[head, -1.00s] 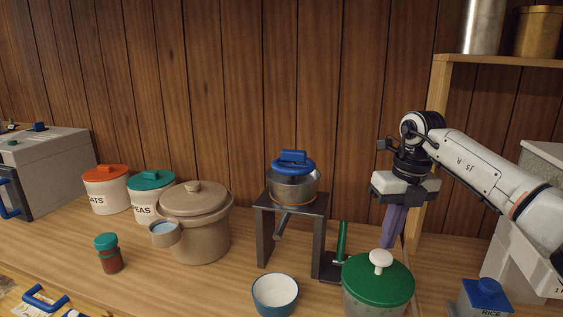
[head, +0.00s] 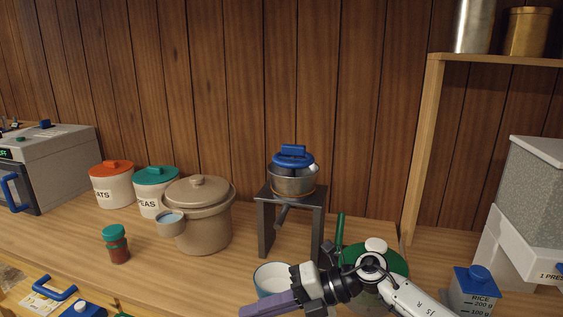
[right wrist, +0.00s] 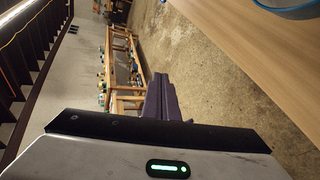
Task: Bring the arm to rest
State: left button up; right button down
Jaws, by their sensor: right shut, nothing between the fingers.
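My right gripper (head: 268,304) is low at the front of the counter in the head view, its purple fingers pointing left. The fingers are shut with nothing between them. They also show in the right wrist view (right wrist: 162,100), over the floor beyond the counter edge. My left gripper is not in view.
A small dark stand (head: 264,225) holds a blue-lidded pan (head: 292,180). A tan crock (head: 203,225), a teal-lidded jar (head: 117,246) and canisters (head: 112,187) stand left. A rice box (head: 474,291) and a dispenser (head: 533,210) stand right. Wooden shelving (head: 424,150) rises behind.

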jog(key=s+d+f+m+t+h, duration=0.55)
jog(key=d+f+m+t, duration=0.35)
jog(key=m, duration=0.7)
jog(key=s+d+f+m+t+h, duration=0.4)
jog(key=s+d+f+m, duration=0.5)
jog(key=m, duration=0.7)
jog(key=s+d+f+m+g+h, duration=0.1)
jog(key=s+d+f+m+g, duration=0.2)
jog(key=s+f, duration=0.6)
jog(key=shift+s+d+m+g, duration=0.4)
jog(key=shift+s+g, duration=0.3)
jog(key=shift+s, duration=0.35)
jog(key=c, duration=2.5)
grip_release()
jog(key=shift+h, duration=0.25)
